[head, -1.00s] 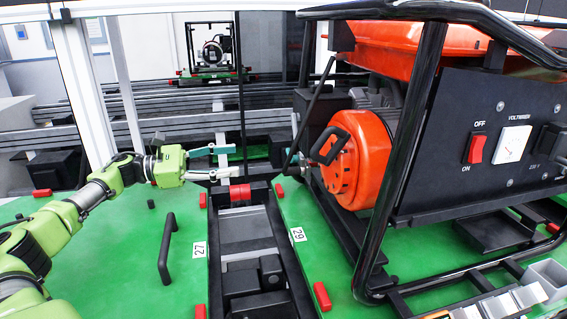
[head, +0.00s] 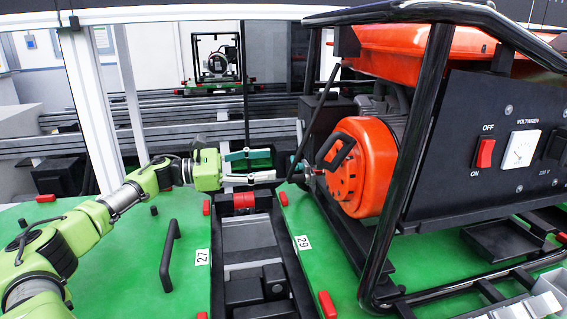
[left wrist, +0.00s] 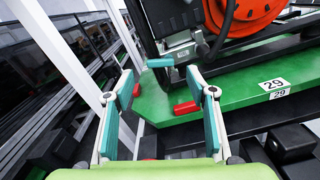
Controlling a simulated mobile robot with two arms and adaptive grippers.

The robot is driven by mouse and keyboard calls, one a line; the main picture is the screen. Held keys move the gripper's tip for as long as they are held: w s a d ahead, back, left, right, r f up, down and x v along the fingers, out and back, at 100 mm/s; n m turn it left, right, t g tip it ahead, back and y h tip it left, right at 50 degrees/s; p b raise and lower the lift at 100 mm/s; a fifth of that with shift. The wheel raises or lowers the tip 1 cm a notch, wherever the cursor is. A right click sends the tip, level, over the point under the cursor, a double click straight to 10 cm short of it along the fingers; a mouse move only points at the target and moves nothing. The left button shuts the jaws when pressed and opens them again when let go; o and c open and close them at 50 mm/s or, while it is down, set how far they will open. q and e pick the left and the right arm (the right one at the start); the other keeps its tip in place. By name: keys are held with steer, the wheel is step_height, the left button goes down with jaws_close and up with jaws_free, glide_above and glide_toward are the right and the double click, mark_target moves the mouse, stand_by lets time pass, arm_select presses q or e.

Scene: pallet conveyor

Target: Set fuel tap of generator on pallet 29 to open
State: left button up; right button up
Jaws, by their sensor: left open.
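The generator on pallet 29 has an orange tank (head: 400,48), an orange round housing (head: 365,170) and a black tube frame (head: 414,150). My left gripper (head: 272,164) is open and empty at the left side of this frame. In the left wrist view its two teal-padded fingers (left wrist: 162,82) stand apart. Beyond their tips, a short teal bar (left wrist: 160,62) shows beside a grey box (left wrist: 181,53) near the frame; it looks like the fuel tap's lever, but I cannot tell its setting. It sits ahead of the gap, apart from the fingers. My right gripper is not in view.
Green pallet 29 (head: 330,275) carries red corner blocks (head: 327,305). Green pallet 27 (head: 130,270) has a black handle (head: 168,256). A dark conveyor gap (head: 246,235) runs between them. The generator's front panel has a red switch (head: 485,153). Another generator (head: 214,60) stands far behind.

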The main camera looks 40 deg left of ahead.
mark_target(292, 162)
arm_select(q)
steer(key=shift+p+x, duration=0.55)
steer(key=shift+x, duration=2.3)
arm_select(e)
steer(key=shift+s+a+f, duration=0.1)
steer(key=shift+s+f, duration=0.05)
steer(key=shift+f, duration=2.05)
arm_select(q)
steer(key=c, duration=1.1)
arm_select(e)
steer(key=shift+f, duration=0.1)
